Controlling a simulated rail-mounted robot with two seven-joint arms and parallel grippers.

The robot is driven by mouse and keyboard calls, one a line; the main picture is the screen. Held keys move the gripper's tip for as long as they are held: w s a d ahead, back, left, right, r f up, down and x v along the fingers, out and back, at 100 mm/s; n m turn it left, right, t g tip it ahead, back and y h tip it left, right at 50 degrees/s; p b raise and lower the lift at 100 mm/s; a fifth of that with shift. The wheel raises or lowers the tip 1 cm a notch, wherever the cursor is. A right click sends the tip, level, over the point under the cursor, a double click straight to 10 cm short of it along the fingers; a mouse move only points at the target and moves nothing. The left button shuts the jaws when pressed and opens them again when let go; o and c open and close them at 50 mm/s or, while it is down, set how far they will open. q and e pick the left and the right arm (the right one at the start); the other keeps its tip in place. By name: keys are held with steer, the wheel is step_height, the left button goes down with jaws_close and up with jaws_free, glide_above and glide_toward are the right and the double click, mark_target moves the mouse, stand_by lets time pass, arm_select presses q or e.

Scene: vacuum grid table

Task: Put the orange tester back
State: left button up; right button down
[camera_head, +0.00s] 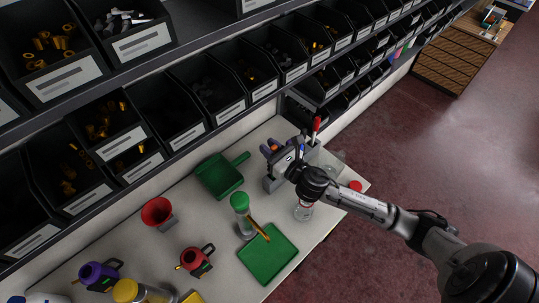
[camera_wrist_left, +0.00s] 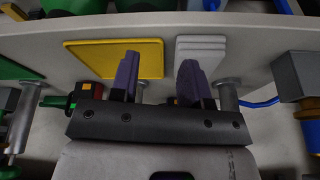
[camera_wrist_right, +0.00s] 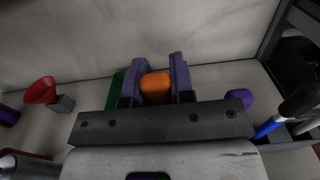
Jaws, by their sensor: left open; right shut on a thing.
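My right gripper (camera_head: 272,151) is shut on the orange tester (camera_wrist_right: 155,87). In the right wrist view its block-shaped orange end shows between the two purple fingers; the rest is hidden. I cannot tell whether the tester touches the holder. My left gripper (camera_wrist_left: 159,65) is open and empty in the left wrist view, above a yellow mat (camera_wrist_left: 85,53) and a pale stack (camera_wrist_left: 201,50). It is out of the head view.
A red-handled tool (camera_head: 316,124) stands beside the holder. A clear jar (camera_head: 303,212) stands under my right arm. Bin shelves line the back.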

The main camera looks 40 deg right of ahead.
step_height(320, 180, down, 3)
steer(key=shift+b, duration=0.4)
steer(key=shift+f, duration=0.1)
steer(key=c, duration=1)
jaws_free()
steer(key=shift+s+d, duration=0.15)
steer(key=shift+s, duration=2.9)
steer(key=shift+s+d, duration=0.15)
steer(key=shift+s, duration=2.85)
